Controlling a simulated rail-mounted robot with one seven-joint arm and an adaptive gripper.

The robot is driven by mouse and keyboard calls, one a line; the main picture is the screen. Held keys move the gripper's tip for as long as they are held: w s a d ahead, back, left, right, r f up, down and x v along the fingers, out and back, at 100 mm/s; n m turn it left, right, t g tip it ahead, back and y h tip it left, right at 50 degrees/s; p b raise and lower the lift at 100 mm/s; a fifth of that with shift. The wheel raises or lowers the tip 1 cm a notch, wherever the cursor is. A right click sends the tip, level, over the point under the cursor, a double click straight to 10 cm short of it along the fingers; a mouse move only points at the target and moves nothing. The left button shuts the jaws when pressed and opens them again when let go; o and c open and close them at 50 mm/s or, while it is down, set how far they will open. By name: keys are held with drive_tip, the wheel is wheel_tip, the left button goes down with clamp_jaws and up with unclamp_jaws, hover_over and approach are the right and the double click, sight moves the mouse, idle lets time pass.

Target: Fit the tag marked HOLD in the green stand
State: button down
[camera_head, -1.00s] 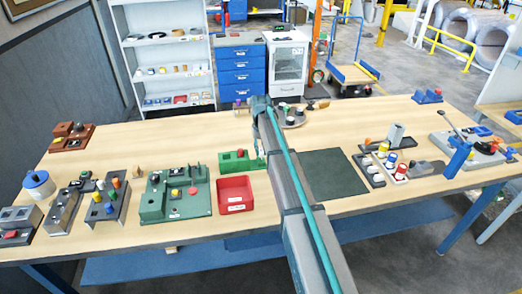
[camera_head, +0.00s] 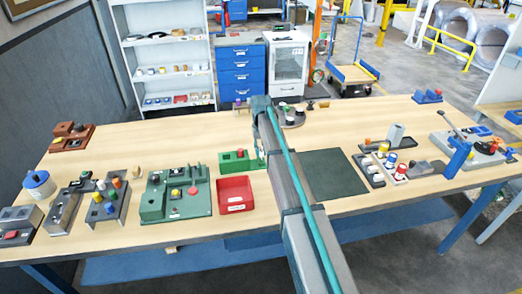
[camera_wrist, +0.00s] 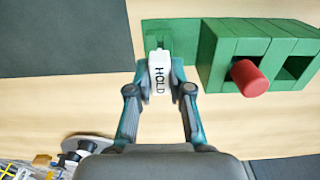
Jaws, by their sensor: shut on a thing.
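My gripper (camera_wrist: 159,82) is shut on the white tag marked HOLD (camera_wrist: 159,75), seen in the wrist view. The tag's far end is at a small upright green holder on a flat green plate (camera_wrist: 183,36), just beyond my fingertips. I cannot tell whether the tag is seated in it or only in front of it. Right of the plate, a green slotted block (camera_wrist: 235,42) carries a red peg (camera_wrist: 249,78).
A red tray (camera_head: 236,207) lies in front of the stand, and a green fixture board (camera_head: 190,207) is to its left. A dark green mat (camera_head: 335,174) lies right of my arm. A round grey tray (camera_head: 291,122) with several small things stands behind.

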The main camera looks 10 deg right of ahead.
sight(261, 150)
drive_tip(key=shift+f+b, duration=0.55)
drive_tip(key=shift+f, duration=0.85)
drive_tip(key=c, duration=1)
unclamp_jaws()
drive_tip(key=shift+r, duration=0.1)
wheel_tip(261, 150, up, 12)
